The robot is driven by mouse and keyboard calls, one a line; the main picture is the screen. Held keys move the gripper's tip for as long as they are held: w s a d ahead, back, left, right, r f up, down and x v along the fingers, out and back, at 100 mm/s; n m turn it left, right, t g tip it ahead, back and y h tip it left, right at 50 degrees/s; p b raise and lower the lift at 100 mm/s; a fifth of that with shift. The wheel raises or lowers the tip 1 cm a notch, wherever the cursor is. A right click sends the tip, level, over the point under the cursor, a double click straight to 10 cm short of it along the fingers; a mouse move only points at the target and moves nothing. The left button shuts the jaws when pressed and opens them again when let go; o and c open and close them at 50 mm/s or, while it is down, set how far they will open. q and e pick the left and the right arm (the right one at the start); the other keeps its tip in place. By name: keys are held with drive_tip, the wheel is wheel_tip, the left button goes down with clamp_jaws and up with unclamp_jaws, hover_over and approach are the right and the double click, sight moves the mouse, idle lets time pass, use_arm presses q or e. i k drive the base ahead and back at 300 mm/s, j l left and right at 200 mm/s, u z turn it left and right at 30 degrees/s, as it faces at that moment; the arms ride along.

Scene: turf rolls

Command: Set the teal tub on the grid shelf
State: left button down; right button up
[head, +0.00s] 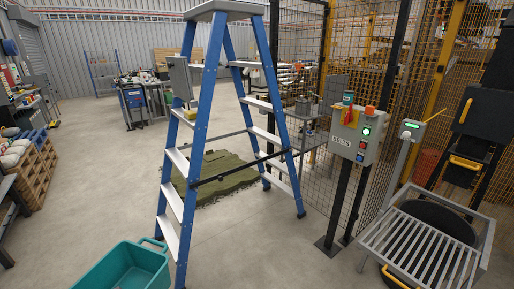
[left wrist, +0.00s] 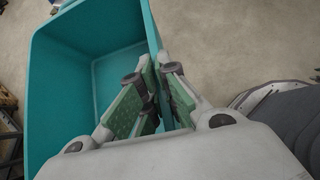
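The teal tub (head: 125,268) is at the bottom left of the head view, cut off by the lower edge. It is open-topped, looks empty, and has a handle at its far end. In the left wrist view the tub (left wrist: 90,75) fills the left half. My left gripper (left wrist: 158,70) has one finger on each side of the tub's right wall and looks closed on it. Whether the tub touches the floor is unclear. A grey slatted metal rack (head: 418,243), likely the grid shelf, stands at the lower right with a bare top. My right gripper is in neither view.
A blue stepladder (head: 206,85) stands between the tub and the rack. Green turf (head: 212,175) lies behind it. A control box (head: 357,135) on posts and mesh fencing stand behind the rack. Wooden pallets (head: 38,170) are at left. Floor between ladder and rack is clear.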

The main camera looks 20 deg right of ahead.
sight(420, 247)
drive_tip(key=l, duration=1.65)
drive_tip(key=l+z, duration=0.15)
drive_tip(key=l, duration=3.15)
drive_tip(key=l+z, duration=0.2)
drive_tip(key=l, duration=0.6)
